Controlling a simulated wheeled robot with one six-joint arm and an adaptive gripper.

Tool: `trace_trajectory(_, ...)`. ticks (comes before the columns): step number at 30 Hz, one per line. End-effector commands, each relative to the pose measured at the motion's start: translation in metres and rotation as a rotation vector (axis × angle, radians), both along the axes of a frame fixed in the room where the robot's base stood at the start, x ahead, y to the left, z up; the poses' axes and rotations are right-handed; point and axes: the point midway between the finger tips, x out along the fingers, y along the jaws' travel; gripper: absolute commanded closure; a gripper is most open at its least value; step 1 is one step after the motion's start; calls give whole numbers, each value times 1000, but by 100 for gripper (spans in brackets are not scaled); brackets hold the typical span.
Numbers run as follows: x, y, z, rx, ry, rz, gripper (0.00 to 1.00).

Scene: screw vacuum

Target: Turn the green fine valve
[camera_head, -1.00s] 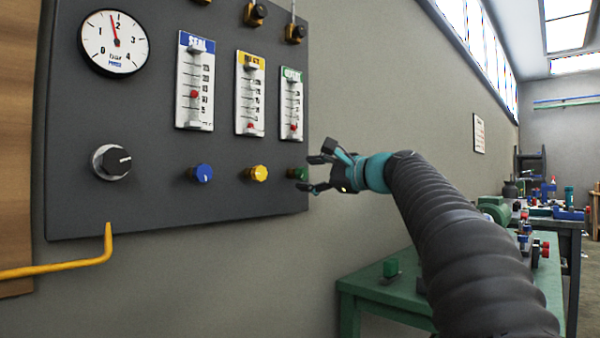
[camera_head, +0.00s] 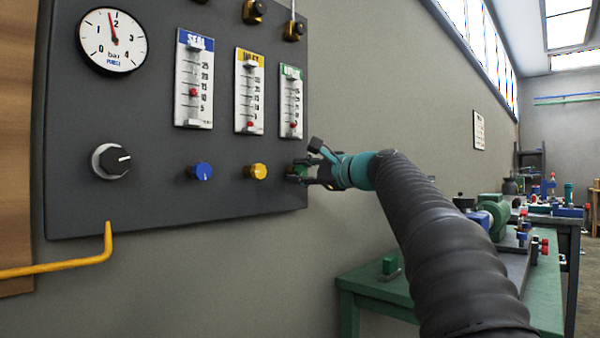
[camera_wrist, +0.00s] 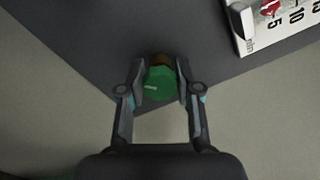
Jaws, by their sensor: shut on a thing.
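The green fine valve knob (camera_wrist: 160,84) sits between the two fingers of my gripper (camera_wrist: 160,82) in the wrist view. A pale mark shows on the left of its face, and a brass collar (camera_wrist: 160,60) shows behind it. In the head view my gripper (camera_head: 306,173) is at the lower right of the dark panel, shut on the green knob (camera_head: 299,171), which is mostly hidden by the fingers. The green-labelled flow meter (camera_head: 291,103) is above it, with its red float low on the scale.
The yellow knob (camera_head: 256,171), blue knob (camera_head: 201,172) and black knob (camera_head: 112,161) are in a row to the left on the panel (camera_head: 180,215). A pressure gauge (camera_head: 113,42) is at upper left. A green table (camera_head: 372,287) stands below my arm.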

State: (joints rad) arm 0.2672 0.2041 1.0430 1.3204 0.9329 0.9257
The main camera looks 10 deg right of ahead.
Motion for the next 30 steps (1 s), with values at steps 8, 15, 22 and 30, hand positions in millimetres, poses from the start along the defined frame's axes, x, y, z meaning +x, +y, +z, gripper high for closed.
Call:
trace_trajectory(8,0,0,-2,-48,-33,5,100)
trace_trajectory(15,0,0,-3,-177,-127,6,100)
trace_trajectory(22,0,0,-4,-349,-249,6,100)
trace_trajectory(30,0,-1,-4,-535,-383,6,100)
